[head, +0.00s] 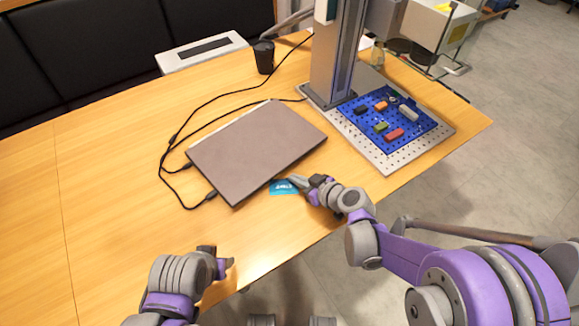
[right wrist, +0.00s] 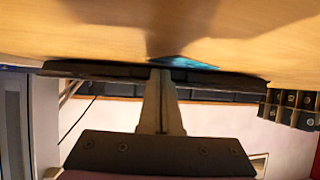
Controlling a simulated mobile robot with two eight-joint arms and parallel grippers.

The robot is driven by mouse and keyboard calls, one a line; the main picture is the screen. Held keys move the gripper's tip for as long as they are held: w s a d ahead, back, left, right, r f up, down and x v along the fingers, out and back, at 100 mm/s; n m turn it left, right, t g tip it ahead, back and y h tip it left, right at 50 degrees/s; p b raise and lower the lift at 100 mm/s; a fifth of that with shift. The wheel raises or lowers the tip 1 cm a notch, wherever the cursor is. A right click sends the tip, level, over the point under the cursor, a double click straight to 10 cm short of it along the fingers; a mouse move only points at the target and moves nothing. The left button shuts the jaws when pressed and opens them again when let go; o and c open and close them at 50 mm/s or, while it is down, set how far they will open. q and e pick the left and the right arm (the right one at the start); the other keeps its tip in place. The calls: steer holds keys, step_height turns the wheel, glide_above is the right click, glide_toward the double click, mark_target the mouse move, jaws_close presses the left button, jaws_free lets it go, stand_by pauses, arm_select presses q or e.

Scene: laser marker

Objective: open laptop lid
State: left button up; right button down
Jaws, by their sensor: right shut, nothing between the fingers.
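The laptop (head: 257,150) lies closed on the wooden table, its grey-brown lid flat. My right gripper (head: 294,182) is shut and empty, with its tips close to the laptop's front edge. In the right wrist view the shut fingers (right wrist: 160,76) reach up to the laptop's dark edge (right wrist: 95,70); I cannot tell if they touch it. My left gripper (head: 228,266) is low in the head view, at the table's front edge and away from the laptop. Whether it is open or shut cannot be made out.
A blue card (head: 283,188) lies beside the laptop's front edge, near my right gripper. Black cables (head: 172,145) run from the laptop's left side. The laser marker (head: 335,60) and its perforated plate (head: 385,164) with small blocks stand right. A black cup (head: 264,57) is behind.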

mark_target(288, 164)
steer(key=shift+w+a, duration=0.45)
stand_by(0.7)
steer(key=shift+w+a, duration=0.5)
steer(key=shift+w+a, duration=0.1)
steer(key=shift+a, duration=0.05)
stand_by(0.4)
arm_select(q)
steer(key=shift+r, duration=0.1)
arm_select(e)
steer(key=shift+r, duration=0.25)
arm_select(q)
steer(key=shift+r+p, duration=1.25)
arm_select(e)
steer(key=shift+w+a+r, duration=0.15)
steer(key=shift+r, duration=1.5)
arm_select(q)
steer(key=shift+r, duration=0.2)
arm_select(e)
steer(key=shift+r, duration=0.25)
